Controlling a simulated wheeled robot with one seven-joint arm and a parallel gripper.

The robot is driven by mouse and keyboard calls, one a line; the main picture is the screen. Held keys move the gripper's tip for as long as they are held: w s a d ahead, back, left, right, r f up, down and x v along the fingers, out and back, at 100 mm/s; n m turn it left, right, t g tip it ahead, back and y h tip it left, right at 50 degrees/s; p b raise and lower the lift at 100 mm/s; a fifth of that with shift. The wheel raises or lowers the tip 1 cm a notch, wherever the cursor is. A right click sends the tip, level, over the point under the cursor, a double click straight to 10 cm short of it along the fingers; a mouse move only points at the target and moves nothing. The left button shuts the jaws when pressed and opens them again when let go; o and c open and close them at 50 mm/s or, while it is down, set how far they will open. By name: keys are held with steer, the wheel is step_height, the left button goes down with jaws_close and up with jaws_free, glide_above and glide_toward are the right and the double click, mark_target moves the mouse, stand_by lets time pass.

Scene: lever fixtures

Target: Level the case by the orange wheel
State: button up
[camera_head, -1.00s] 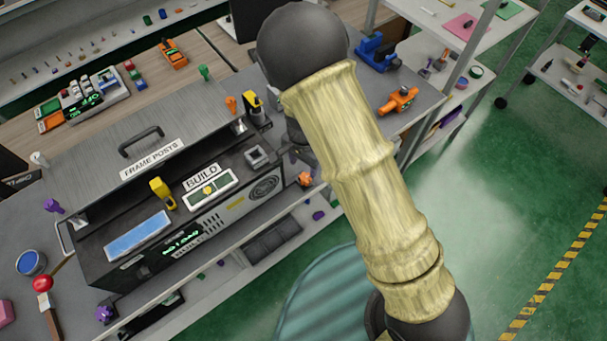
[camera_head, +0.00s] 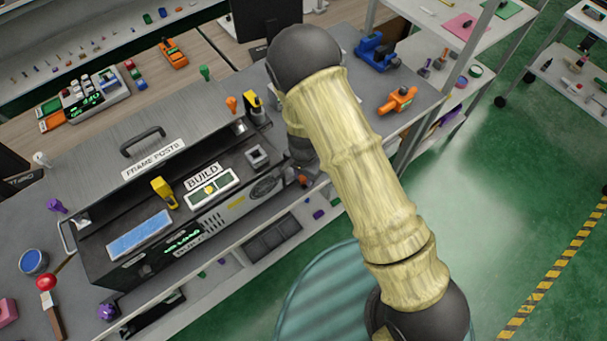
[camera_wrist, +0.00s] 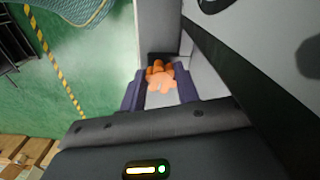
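The dark grey case (camera_head: 130,262) stands on the bench in the head view, with a handle on its lid. A panel under the BUILD label holds a small green window (camera_head: 210,188) with a yellow dot near its middle. The orange wheel (camera_head: 303,181) is at the case's right front corner, partly hidden by my arm. In the wrist view the lobed orange wheel (camera_wrist: 160,78) lies between the two dark purple fingers of my gripper (camera_wrist: 160,94). The fingers stand apart on either side of it, apparently with small gaps. In the head view my arm hides the gripper.
A purple knob (camera_head: 107,311) is at the case's left front corner. A yellow lever (camera_head: 164,192) stands on the case top. An orange clamp-like tool (camera_head: 397,101) and a blue one (camera_head: 376,52) lie on the bench at right. Green floor is open beyond the bench.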

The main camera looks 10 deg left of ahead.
mark_target(304, 178)
steer(key=shift+c, duration=1)
steer(key=shift+n+b, duration=0.3)
steer(key=shift+n, duration=0.4)
steer(key=o, duration=1)
steer(key=shift+c, duration=0.2)
step_height(304, 178, up, 18)
steer(key=b, duration=0.2)
steer(key=shift+f, duration=0.25)
